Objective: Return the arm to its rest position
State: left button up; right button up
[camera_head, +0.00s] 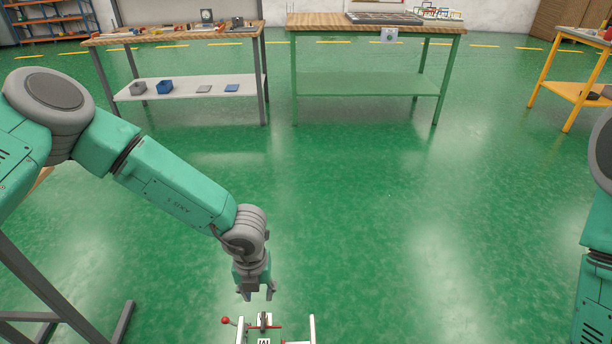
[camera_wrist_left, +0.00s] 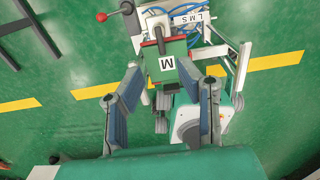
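My left arm comes in from the left in the head view and reaches down to the front middle. Its gripper (camera_head: 257,294) points down, with its two fingers apart and nothing visible between the tips. The fingers also show spread in the left wrist view (camera_wrist_left: 161,72). Beyond them is a green block with a white M label (camera_wrist_left: 167,64). The label (camera_head: 264,341) shows at the bottom edge of the head view, below the gripper. Of my right arm, only green and grey links show at the right edge; its gripper is out of the frames.
Below the gripper stands a white-framed fixture (camera_head: 312,329) with a red-knobbed lever (camera_head: 226,321). A grey-framed workbench (camera_head: 190,91), a green workbench (camera_head: 362,84) and a yellow-framed table (camera_head: 546,81) stand farther back. Green floor between them is clear.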

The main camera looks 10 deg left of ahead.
pick_arm(q)
jog(key=s+a+f+m, duration=0.1)
jog(key=s+m, duration=0.2)
jog(key=m, duration=0.2)
jog(key=s+a+f+m+t+y, duration=0.1)
jog(key=s+m, duration=0.2)
jog(key=m, duration=0.3)
jog(key=s+a+f+m, duration=0.1)
jog(key=s+m, duration=0.2)
jog(key=m, duration=0.3)
jog(key=shift+f+t, duration=0.35)
jog(key=shift+t, duration=0.05)
jog(key=s+a+r+m, duration=0.1)
jog(key=s+a+m, duration=0.1)
jog(key=s+m, duration=0.5)
jog(key=s+a+r+m+g+h, duration=0.1)
jog(key=s+a+m, duration=0.2)
jog(key=m, duration=1.2)
jog(key=s, duration=0.3)
jog(key=shift+s+a+r+m, duration=0.15)
jog(key=shift+s+r+m, duration=0.1)
jog(key=shift+s+m, duration=0.1)
